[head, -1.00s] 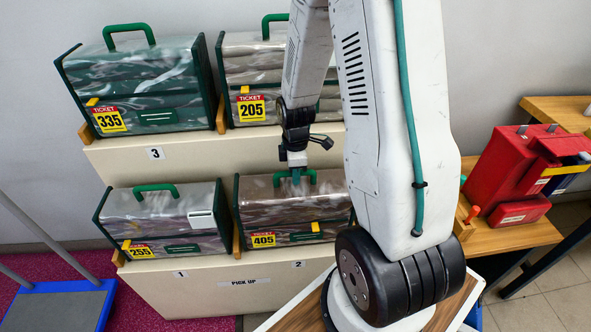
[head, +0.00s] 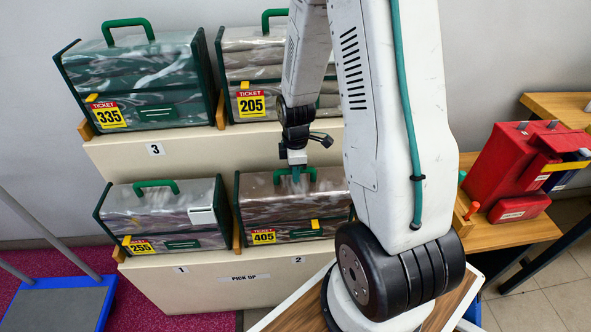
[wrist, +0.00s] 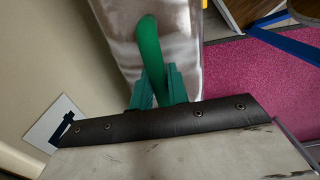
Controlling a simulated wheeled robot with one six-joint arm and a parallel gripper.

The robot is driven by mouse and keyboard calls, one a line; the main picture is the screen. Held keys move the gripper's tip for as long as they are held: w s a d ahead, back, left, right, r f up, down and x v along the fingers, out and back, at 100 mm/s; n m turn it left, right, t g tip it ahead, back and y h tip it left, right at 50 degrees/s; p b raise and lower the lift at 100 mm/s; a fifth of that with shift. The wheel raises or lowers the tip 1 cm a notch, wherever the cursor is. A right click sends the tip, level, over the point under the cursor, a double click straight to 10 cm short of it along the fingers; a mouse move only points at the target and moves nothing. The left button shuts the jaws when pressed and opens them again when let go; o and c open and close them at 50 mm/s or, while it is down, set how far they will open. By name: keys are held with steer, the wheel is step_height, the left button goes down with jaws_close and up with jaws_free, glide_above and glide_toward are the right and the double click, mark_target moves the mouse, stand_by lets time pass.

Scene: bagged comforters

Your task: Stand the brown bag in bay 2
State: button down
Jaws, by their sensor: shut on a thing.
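The brown bag (head: 290,205), clear-covered with green edges and ticket 405, stands upright on the lower shelf above the bay label 2 (head: 298,260). My gripper (head: 295,172) is over its top and shut on its green handle. In the wrist view the handle (wrist: 149,45) runs between the teal fingers of my gripper (wrist: 157,92), with the bag's shiny cover (wrist: 185,25) behind it. My arm hides the bag's right side in the head view, so I cannot see that edge fully.
Bag 255 (head: 165,215) stands in bay 1, left of a wooden divider (head: 236,237). Bags 335 (head: 140,75) and 205 (head: 255,65) stand on the upper shelf. A red case (head: 520,170) sits on a wooden bench at right. A blue trolley (head: 60,305) is at lower left.

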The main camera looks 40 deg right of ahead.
steer(key=shift+f, duration=0.3)
steer(key=c, duration=0.6)
jaws_free()
steer(key=shift+c, duration=0.2)
steer(key=shift+r, duration=3.5)
steer(key=shift+r, duration=0.1)
step_height(320, 180, up, 8)
steer(key=shift+f, duration=0.2)
